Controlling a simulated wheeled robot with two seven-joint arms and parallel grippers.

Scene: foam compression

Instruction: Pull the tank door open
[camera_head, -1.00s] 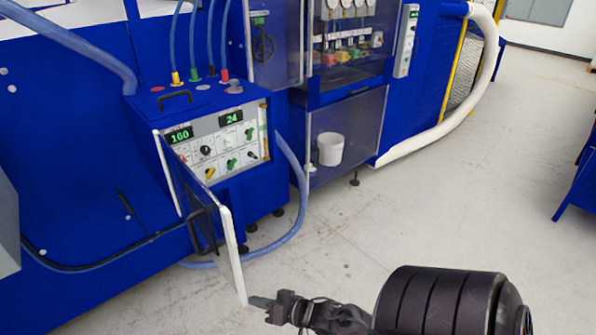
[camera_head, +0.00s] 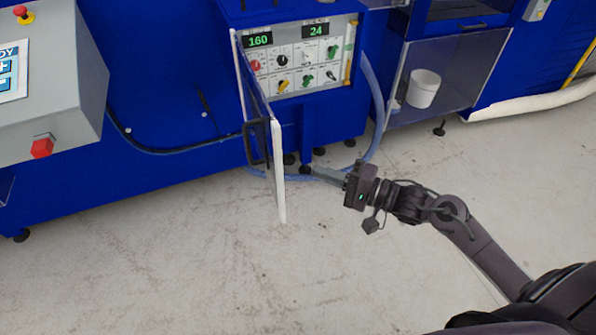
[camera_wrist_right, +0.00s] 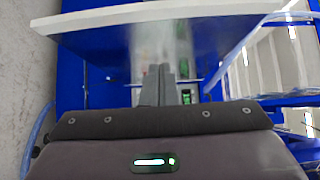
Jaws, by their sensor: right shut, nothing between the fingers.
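The tank door (camera_head: 263,110) is a clear panel with a white edge, standing swung out from the blue tank beside the control panel (camera_head: 300,60). Its black handle (camera_head: 254,143) shows on the left face. My right gripper (camera_head: 318,172) is shut and empty, on the right, inner side of the door, a short gap from the white edge in the picture. In the right wrist view, the shut fingers (camera_wrist_right: 167,85) point towards the door's panel and white edge (camera_wrist_right: 180,14); I cannot tell whether they touch it. My left gripper is not in view.
A blue hose (camera_head: 374,105) curves down to the floor behind the gripper. A white bucket (camera_head: 424,88) sits in a cabinet to the right. A grey console (camera_head: 60,80) with a red button stands at the left. The floor (camera_head: 200,260) in front is clear.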

